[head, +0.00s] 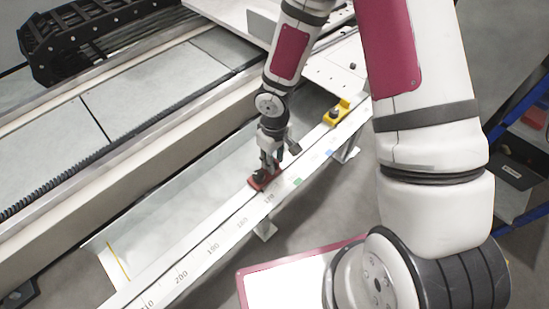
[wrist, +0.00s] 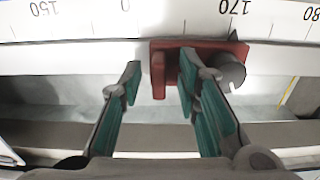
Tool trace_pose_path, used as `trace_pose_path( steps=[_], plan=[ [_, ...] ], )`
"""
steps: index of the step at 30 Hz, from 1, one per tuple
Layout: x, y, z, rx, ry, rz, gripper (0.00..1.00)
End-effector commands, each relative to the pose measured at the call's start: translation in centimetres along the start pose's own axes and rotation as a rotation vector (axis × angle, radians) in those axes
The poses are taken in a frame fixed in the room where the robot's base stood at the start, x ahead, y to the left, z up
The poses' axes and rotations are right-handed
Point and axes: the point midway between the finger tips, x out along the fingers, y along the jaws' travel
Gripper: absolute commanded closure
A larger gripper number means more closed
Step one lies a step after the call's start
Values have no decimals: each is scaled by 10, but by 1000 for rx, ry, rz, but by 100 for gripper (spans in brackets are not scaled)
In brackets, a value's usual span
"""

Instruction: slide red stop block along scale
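The red stop block (head: 263,181) sits on the white rail, beside the printed scale (head: 226,237). In the wrist view the red block (wrist: 200,48) has a dark grey knob (wrist: 231,71) on its right side and lies near the upside-down 170 mark. My gripper (head: 269,168) points down at the block. In the wrist view its two teal-padded fingers (wrist: 160,78) stand apart. The left finger is left of the block, with a visible gap; the right finger overlaps the block's middle, beside the knob. Whether the right finger touches it cannot be told.
A yellow block (head: 337,113) with a dark knob sits farther up the rail. Green (head: 297,182) and blue (head: 329,153) marks lie on the scale. The rail toward the lower left is clear. A red-framed white panel (head: 285,276) is below the rail.

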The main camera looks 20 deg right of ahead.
Motion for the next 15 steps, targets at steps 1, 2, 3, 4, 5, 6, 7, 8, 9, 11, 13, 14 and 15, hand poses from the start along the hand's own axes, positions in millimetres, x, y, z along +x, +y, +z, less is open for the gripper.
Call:
trace_pose_path(
  steps=[1, 2, 3, 4, 5, 6, 7, 8, 9, 11, 13, 14, 15],
  plan=[
    [0, 0, 0, 0, 0, 1, 70],
    [0, 0, 0, 0, 0, 1, 70],
    [0, 1, 0, 0, 0, 1, 70],
    [0, 1, 0, 1, 0, 1, 70],
    [-1, 1, 0, 1, 1, 1, 70],
    [-2, 1, 0, 1, 1, 1, 70],
    [-4, 1, -1, 2, 2, 2, 70],
    [-7, 1, -1, 3, 3, 2, 70],
    [-11, 1, -1, 3, 4, 2, 70],
    [-20, 2, -1, 4, 4, 2, 70],
    [-32, 2, -1, 4, 4, 3, 70],
    [-39, 2, -2, 4, 6, 3, 70],
    [-47, 2, -1, 5, 6, 3, 70]
  ],
)
